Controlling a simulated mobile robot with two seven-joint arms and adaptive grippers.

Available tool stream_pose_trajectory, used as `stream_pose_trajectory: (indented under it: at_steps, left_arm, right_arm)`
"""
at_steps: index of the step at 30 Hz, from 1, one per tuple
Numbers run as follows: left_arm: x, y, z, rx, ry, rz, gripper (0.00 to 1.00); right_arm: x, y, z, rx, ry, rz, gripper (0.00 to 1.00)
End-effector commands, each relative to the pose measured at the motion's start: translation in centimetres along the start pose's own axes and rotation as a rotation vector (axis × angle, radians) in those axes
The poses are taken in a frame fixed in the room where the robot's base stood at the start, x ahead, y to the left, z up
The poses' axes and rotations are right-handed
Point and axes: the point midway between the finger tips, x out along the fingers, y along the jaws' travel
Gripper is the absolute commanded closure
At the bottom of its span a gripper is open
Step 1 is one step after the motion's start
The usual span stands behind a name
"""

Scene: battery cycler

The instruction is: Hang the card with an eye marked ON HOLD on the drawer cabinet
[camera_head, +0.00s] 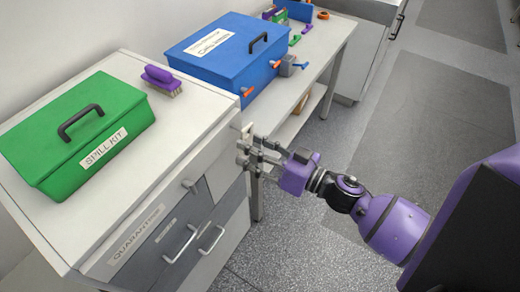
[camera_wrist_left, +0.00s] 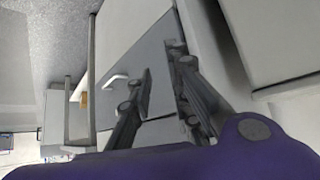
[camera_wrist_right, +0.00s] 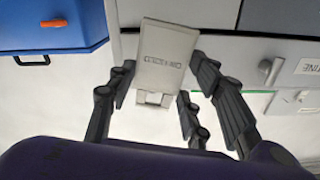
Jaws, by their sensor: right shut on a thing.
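The pale card (camera_wrist_right: 165,60) shows dark lettering in the right wrist view. A small tab with a notch or opening is at its lower end, on the gripper side. My right gripper (camera_head: 256,153) is shut on the card beside the front right corner of the drawer cabinet (camera_head: 120,205). In the head view only a small pale part of the card (camera_head: 247,133) shows. A small grey knob or peg (camera_head: 190,185) sticks out of the cabinet front; it also shows in the right wrist view (camera_wrist_right: 268,66). My left gripper (camera_wrist_left: 160,64) is open and empty near grey panels, outside the head view.
A green spill kit box (camera_head: 80,135) and a purple brush (camera_head: 162,80) stand on the cabinet top. A blue box (camera_head: 225,55) stands on the bench beyond. Drawer handles (camera_head: 210,240) stick out of the front. The floor to the right is clear.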

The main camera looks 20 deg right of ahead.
Motion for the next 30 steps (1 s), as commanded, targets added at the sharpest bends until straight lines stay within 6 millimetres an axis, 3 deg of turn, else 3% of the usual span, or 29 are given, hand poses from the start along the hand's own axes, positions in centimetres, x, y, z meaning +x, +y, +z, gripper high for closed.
stream_pose_trajectory:
  at_steps: [8,15,30]
  left_arm:
    - [0.1,-0.5,0.9,0.007,-0.01,-0.006,0.82]
    - [0.1,-0.6,0.5,0.008,-0.004,-0.007,0.82]
    - [0.0,0.0,0.4,0.007,-0.004,0.002,0.82]
  right_arm:
    - [1.7,0.0,0.3,0.001,-0.001,-0.001,0.68]
    - [2.6,0.1,0.8,0.002,0.0,0.001,0.68]
    - [2.9,0.2,1.1,0.0,0.0,0.0,0.68]
